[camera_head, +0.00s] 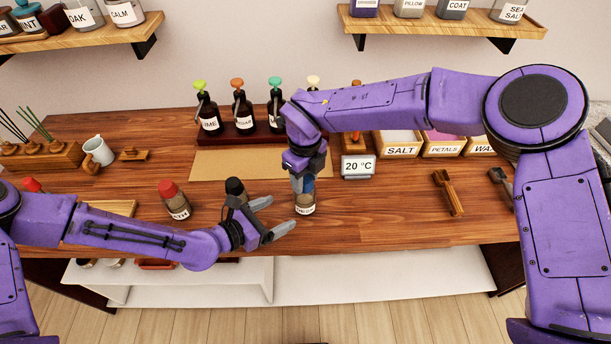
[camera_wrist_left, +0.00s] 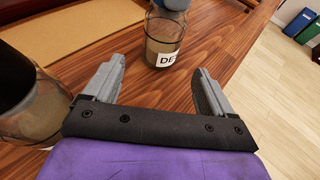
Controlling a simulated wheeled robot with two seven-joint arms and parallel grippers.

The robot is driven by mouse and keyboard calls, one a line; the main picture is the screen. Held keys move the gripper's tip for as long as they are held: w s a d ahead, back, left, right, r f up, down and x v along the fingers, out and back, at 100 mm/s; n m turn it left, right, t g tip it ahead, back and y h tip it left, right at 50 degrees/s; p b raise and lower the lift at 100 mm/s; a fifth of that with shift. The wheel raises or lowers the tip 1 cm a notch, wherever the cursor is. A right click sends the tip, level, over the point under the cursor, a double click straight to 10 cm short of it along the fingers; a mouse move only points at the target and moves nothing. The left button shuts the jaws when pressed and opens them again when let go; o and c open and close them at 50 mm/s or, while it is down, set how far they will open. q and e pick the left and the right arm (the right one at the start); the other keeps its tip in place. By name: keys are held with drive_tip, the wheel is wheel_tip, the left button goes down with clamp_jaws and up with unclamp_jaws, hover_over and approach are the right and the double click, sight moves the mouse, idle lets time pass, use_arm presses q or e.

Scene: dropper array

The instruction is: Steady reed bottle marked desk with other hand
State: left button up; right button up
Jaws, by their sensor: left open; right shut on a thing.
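The bottle marked desk (camera_head: 305,207) stands upright on the wooden table, a little right of the middle. It is clear glass with a brownish filling and a white label, of which "DE" shows on the bottle in the left wrist view (camera_wrist_left: 163,40). My right gripper (camera_head: 303,180) comes down from above and is shut on its blue-grey top, partly hiding it. My left gripper (camera_head: 281,212) is open and empty, just left of the bottle. In the left wrist view its fingers (camera_wrist_left: 160,68) point toward the bottle, which stands beyond and between the fingertips.
A black-capped bottle (camera_head: 235,187) stands close beside my left gripper, and a red-capped bottle (camera_head: 174,201) further left. A tan mat (camera_head: 220,162) lies behind. A 20 °C display (camera_head: 358,166) stands behind the desk bottle.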

sight(297, 206)
use_arm(q)
drive_tip(key=x, duration=1)
drive_tip(key=shift+c, duration=0.3)
drive_tip(key=c, duration=0.8)
drive_tip(key=shift+c, duration=0.8)
drive_tip(key=shift+s+f, duration=0.1)
drive_tip(key=shift+f, duration=0.1)
use_arm(e)
drive_tip(key=o, duration=0.9)
drive_tip(key=shift+c, duration=0.2)
